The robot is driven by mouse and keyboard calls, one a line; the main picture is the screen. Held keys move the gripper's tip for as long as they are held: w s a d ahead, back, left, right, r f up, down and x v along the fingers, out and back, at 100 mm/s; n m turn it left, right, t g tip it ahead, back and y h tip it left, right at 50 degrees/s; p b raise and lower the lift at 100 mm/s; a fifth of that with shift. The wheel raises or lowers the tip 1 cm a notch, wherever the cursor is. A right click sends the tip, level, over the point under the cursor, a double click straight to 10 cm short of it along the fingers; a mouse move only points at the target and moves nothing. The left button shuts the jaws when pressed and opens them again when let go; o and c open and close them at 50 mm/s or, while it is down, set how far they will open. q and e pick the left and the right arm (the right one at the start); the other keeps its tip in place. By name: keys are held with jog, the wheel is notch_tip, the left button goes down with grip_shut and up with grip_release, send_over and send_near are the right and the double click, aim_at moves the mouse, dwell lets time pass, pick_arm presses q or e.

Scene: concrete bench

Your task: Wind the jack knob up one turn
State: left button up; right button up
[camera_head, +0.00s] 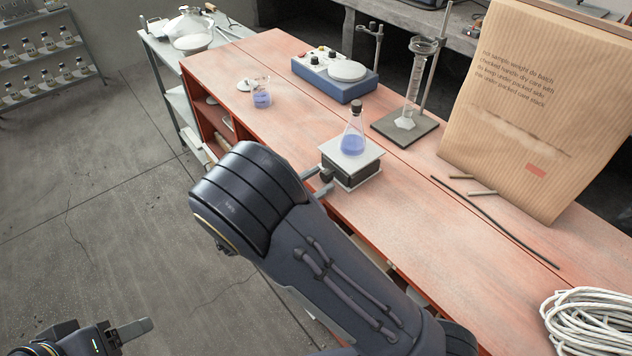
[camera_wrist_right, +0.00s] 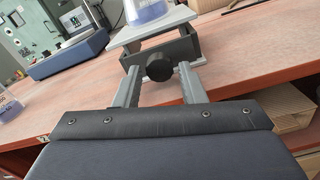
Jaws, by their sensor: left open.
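The lab jack (camera_head: 352,163) is a dark box with pale plates on the orange bench. A stoppered flask of blue liquid (camera_head: 353,138) stands upright on its top plate. The round black jack knob (camera_wrist_right: 159,66) faces my right gripper (camera_wrist_right: 159,76); the knob also shows in the head view (camera_head: 326,176). My right gripper is open, one finger on each side of the knob, with small gaps visible. The flask's lower part shows in the wrist view (camera_wrist_right: 148,11). My left gripper (camera_head: 146,326) is open over the floor at bottom left, partly cut off, far from the jack.
A blue stirrer (camera_head: 335,80), a beaker (camera_head: 261,95) and a cylinder on a stand (camera_head: 408,122) are behind the jack.

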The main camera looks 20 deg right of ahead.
jog(key=shift+o, duration=1)
pick_arm(q)
jog(key=shift+f+b, duration=0.35)
pick_arm(e)
jog(key=v, duration=0.7)
jog(key=shift+s+a, duration=0.15)
jog(key=shift+a, duration=0.2)
